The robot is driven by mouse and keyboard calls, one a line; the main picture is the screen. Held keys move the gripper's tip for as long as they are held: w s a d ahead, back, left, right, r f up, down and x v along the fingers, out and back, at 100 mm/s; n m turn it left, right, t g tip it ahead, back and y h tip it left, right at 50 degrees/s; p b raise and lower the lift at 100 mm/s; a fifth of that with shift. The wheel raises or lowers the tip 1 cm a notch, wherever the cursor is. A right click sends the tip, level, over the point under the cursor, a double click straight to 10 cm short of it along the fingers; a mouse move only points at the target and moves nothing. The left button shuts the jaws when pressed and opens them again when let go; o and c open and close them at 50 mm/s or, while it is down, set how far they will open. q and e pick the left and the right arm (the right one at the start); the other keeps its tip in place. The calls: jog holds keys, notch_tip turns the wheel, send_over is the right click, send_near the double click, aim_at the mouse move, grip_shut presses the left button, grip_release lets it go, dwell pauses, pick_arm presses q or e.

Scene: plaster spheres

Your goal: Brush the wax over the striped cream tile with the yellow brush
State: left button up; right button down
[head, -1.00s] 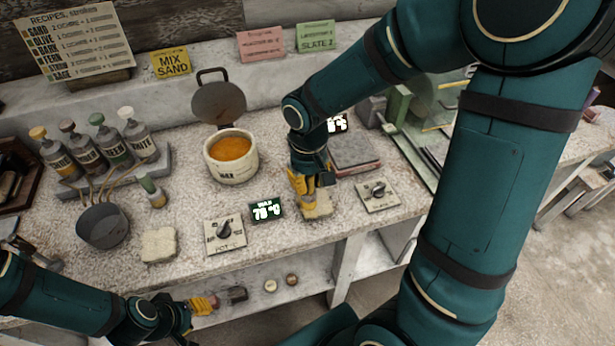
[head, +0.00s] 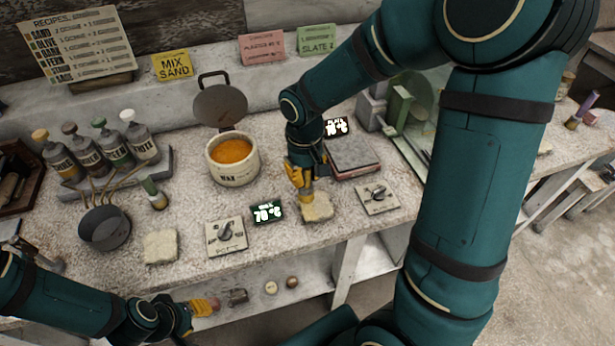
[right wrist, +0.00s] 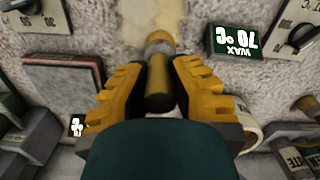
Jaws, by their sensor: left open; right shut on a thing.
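My right gripper (head: 301,186) is shut on the yellow brush (right wrist: 158,82). It holds the brush over a cream tile (head: 319,209) near the bench's front edge. In the right wrist view the brush's far end meets the tile (right wrist: 143,22), which has a yellowish patch; contact is unclear. Stripes cannot be made out. A second cream tile (head: 160,246) lies at the left. The wax pot (head: 232,171) stands behind, holding orange wax (head: 232,150), its lid (head: 220,108) raised. My left gripper (head: 214,305) is open and empty, low in front of the bench.
A wax display (head: 267,211) reading 70 °C and two knob panels (head: 226,236) (head: 378,198) flank the tile under the brush. A dark red-edged slab (head: 353,157) lies behind it. Bottles (head: 115,151) and a dark pan (head: 104,228) stand at the left.

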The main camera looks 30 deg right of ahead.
jog(key=shift+w+d, duration=0.1)
jog(key=shift+w, duration=0.25)
jog(key=shift+s, duration=0.1)
jog(key=shift+s+a+b, duration=0.15)
jog(key=shift+s+a, duration=0.1)
jog(key=shift+s, duration=0.65)
jog(key=shift+s+a+b, duration=0.15)
jog(key=shift+s+a, duration=0.05)
jog(key=shift+s, duration=0.65)
jog(key=shift+w+d+p, duration=0.2)
jog(key=shift+w+d, duration=0.05)
jog(key=shift+w, duration=0.7)
jog(key=shift+w+d+p, duration=0.2)
jog(key=shift+w, duration=0.7)
jog(key=shift+s, duration=0.1)
jog(key=shift+s+a+r+p, duration=0.25)
jog(key=shift+s+r+p, duration=0.2)
jog(key=shift+s+r, duration=0.35)
jog(key=shift+f, duration=0.1)
